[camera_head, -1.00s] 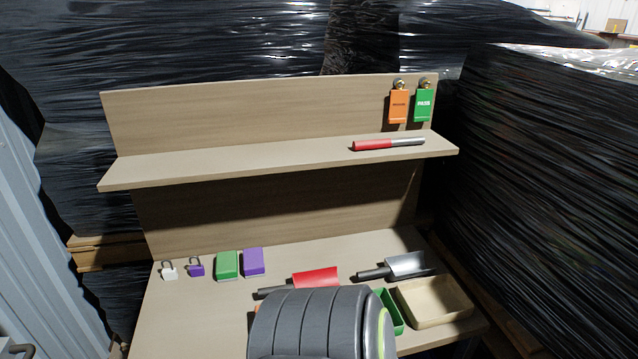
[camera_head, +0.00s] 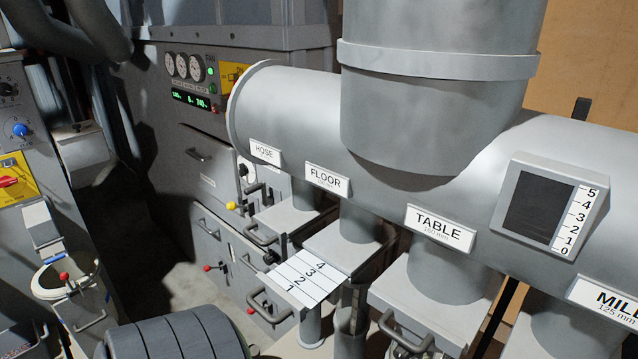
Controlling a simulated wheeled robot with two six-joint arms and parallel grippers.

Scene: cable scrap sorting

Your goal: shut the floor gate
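The floor gate is a flat plate (camera_head: 303,281) sticking out toward the lower left from a grey housing below the duct label FLOOR (camera_head: 328,180). The plate is pulled out, with the numbers 1 to 4 showing on its white scale. A grey bar handle (camera_head: 268,308) is at its outer end. Neither of my grippers is in view.
Other gates with handles sit under labels HOSE (camera_head: 265,152) and TABLE (camera_head: 440,228); a MILL label (camera_head: 608,297) is at right. A gauge box (camera_head: 551,215) is on the duct. A grey cabinet (camera_head: 205,170) with dials stands behind. Bare floor shows at left.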

